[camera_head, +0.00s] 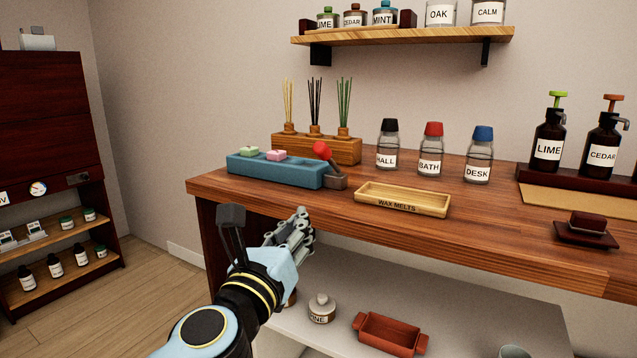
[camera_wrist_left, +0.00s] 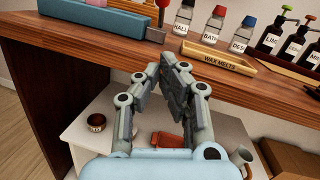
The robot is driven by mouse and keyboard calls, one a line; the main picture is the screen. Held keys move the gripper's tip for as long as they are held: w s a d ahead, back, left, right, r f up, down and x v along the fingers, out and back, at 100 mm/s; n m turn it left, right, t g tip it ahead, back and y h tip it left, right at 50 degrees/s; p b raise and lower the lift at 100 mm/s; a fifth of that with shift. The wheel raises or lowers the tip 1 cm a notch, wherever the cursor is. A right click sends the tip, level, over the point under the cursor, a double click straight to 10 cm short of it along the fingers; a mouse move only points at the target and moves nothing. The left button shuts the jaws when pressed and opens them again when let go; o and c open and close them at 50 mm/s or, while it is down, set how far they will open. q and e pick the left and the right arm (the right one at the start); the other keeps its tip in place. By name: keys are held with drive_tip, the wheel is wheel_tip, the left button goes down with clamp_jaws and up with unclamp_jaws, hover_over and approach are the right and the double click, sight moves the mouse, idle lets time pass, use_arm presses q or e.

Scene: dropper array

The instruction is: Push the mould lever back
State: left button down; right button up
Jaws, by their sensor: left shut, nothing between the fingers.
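The mould (camera_head: 268,169) is a blue block on the wooden table top, with a green melt (camera_head: 248,151) and a pink melt (camera_head: 276,155) on it. Its lever (camera_head: 321,150) has a red knob and stands up at the block's right end, above a grey bracket (camera_head: 335,181). In the left wrist view, the lever (camera_wrist_left: 161,14) is partly cut off by the top edge. My left gripper (camera_head: 302,215) is shut and empty. It is in front of the table's front edge, below the mould, touching nothing that I can see. My right gripper is not in view.
A tray marked WAX MELTS (camera_head: 402,199) lies right of the lever. Reed diffusers (camera_head: 315,145) stand behind the mould, and labelled bottles (camera_head: 387,145) behind the tray. The table's front edge (camera_head: 430,245) lies beside my left gripper. A lower shelf (camera_head: 460,310) holds a red dish (camera_head: 390,334).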

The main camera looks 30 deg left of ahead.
sight(317, 211)
use_arm(q)
drive_tip(key=p+x, duration=0.2)
drive_tip(key=x, duration=0.8)
drive_tip(key=shift+w+a+r+p, duration=0.2)
drive_tip(key=shift+w+r+p, duration=0.2)
drive_tip(key=shift+r, duration=0.1)
drive_tip(key=shift+w+a+r+p, duration=0.2)
drive_tip(key=shift+w+r+p, duration=0.15)
drive_tip(key=shift+r, duration=0.2)
drive_tip(key=shift+w+a+r+p, duration=0.25)
drive_tip(key=shift+w+r+p, duration=0.05)
drive_tip(key=shift+w+r, duration=0.15)
drive_tip(key=shift+s, duration=0.1)
